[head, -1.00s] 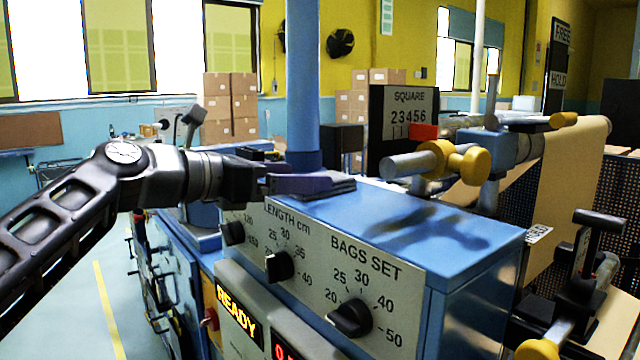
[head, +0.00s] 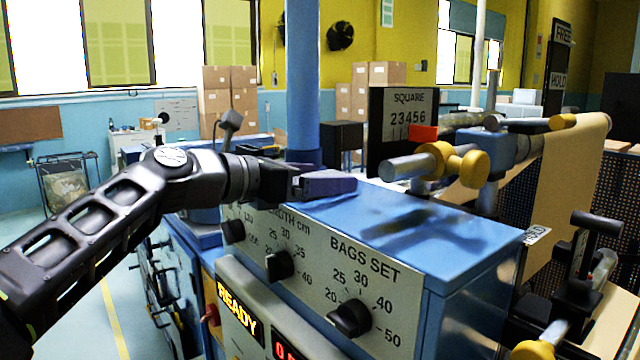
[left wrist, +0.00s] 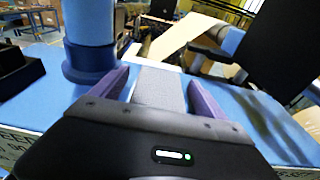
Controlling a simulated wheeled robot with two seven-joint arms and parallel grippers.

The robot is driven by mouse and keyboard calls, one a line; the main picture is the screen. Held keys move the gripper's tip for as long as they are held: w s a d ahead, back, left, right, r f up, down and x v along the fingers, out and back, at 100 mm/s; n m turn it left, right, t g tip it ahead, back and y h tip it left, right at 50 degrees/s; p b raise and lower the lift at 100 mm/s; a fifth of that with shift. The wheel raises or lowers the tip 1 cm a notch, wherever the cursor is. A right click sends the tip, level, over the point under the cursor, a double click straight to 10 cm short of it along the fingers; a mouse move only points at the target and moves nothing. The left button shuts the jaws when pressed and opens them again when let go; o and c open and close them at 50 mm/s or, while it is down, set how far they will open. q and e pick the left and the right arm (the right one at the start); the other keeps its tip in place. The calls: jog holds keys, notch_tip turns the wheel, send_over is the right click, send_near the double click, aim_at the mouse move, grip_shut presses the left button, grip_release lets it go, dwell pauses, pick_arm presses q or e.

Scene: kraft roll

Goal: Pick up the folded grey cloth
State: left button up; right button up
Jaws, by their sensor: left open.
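The folded grey cloth (left wrist: 160,88) shows in the left wrist view as a light grey strip lying on the blue machine top (left wrist: 45,95). It lies between the two purple fingers of my left gripper (left wrist: 159,76), which are open with one on each side of it. I cannot tell whether either finger touches it. In the head view my left gripper (head: 325,184) is low over the left end of the blue machine top and hides the cloth. My right gripper is in neither view.
A blue post (head: 303,90) rises close behind my left gripper. The machine's front panel has black knobs (head: 349,317). A yellow-knobbed roller (head: 440,163) and a kraft paper roll (head: 565,175) stand to the right. The right part of the machine top is bare.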

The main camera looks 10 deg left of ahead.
pick_arm(q)
jog(key=shift+c, duration=0.2)
jog(key=c, duration=1.4)
jog(key=shift+r, duration=0.15)
notch_tip(320, 180, up, 10)
jog(key=p, duration=0.3)
